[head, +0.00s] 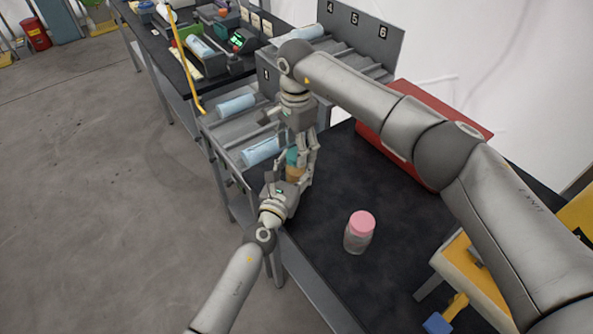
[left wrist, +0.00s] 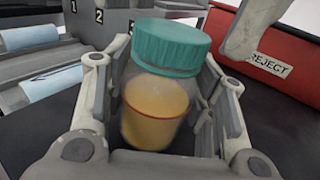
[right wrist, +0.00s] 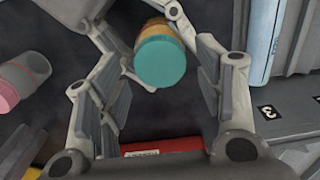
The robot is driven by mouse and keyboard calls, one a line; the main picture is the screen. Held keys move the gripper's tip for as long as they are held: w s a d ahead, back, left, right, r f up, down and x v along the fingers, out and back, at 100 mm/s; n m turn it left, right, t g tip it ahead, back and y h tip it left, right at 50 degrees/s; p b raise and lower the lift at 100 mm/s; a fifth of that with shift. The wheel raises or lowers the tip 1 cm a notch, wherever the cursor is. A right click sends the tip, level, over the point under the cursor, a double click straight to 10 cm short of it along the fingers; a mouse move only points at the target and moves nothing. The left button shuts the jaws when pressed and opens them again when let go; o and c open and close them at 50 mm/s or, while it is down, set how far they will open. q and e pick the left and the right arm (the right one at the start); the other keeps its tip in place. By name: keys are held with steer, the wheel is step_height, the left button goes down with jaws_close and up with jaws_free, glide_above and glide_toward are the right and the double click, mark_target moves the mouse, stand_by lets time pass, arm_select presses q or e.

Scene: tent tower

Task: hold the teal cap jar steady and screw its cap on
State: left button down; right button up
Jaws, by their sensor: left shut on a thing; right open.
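The teal cap jar (head: 292,158) is mostly hidden between my grippers in the head view. In the left wrist view it is a clear jar (left wrist: 155,112) with orange contents, and the teal cap (left wrist: 172,46) sits on its top. How tightly the cap sits cannot be told. My left gripper (left wrist: 163,95) is shut around the jar's body, with a finger on each side. My right gripper (right wrist: 160,85) is open above the jar, pointing down. Its fingers stand apart on either side of the cap (right wrist: 160,63), with visible gaps.
A jar with a pink lid (head: 360,230) stands on the dark table (head: 325,275). A red REJECT bin (head: 430,120) is at the back right. A numbered rack (head: 213,128) with pale blue cylinders (head: 262,151) adjoins the table's far left end. The table around the pink-lidded jar is clear.

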steer(key=shift+f, duration=0.75)
steer(key=shift+c, duration=0.3)
steer(key=c, duration=1)
steer(key=m, duration=1)
steer(key=shift+m, duration=0.4)
steer(key=m, duration=0.4)
steer(key=shift+m, duration=0.4)
steer(key=m, duration=0.5)
steer(key=shift+m, duration=0.4)
steer(key=o, duration=1.2)
